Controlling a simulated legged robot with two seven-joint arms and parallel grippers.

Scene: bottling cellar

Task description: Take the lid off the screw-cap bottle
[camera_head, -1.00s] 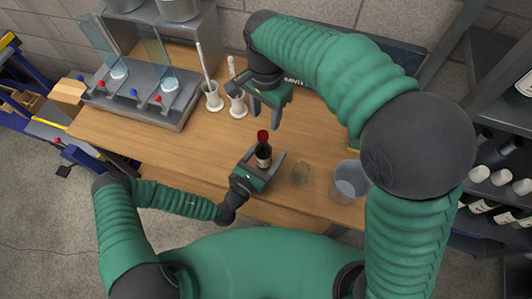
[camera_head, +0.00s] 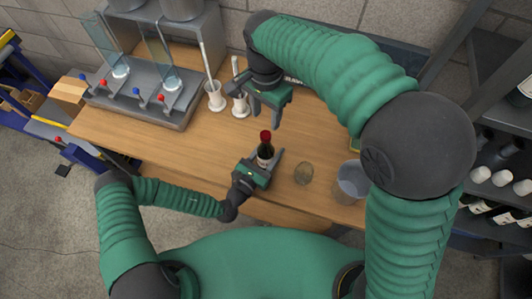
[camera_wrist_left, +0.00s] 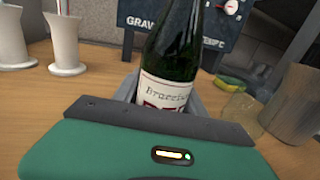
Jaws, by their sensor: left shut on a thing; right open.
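The screw-cap bottle (camera_head: 265,152) is dark with a red lid (camera_head: 266,137) on top. It stands about upright near the front of the wooden table. My left gripper (camera_head: 268,164) is shut on the bottle's body. In the left wrist view the dark green bottle (camera_wrist_left: 178,55) with its white label is between the fingers, and its lid is out of frame. My right gripper (camera_head: 267,110) is open and empty, pointing down above and just behind the lid, apart from it.
Two white holders (camera_head: 240,105) with upright sticks stand behind left. A grey filling machine (camera_head: 150,100) is at the back left. The table's left part is clear.

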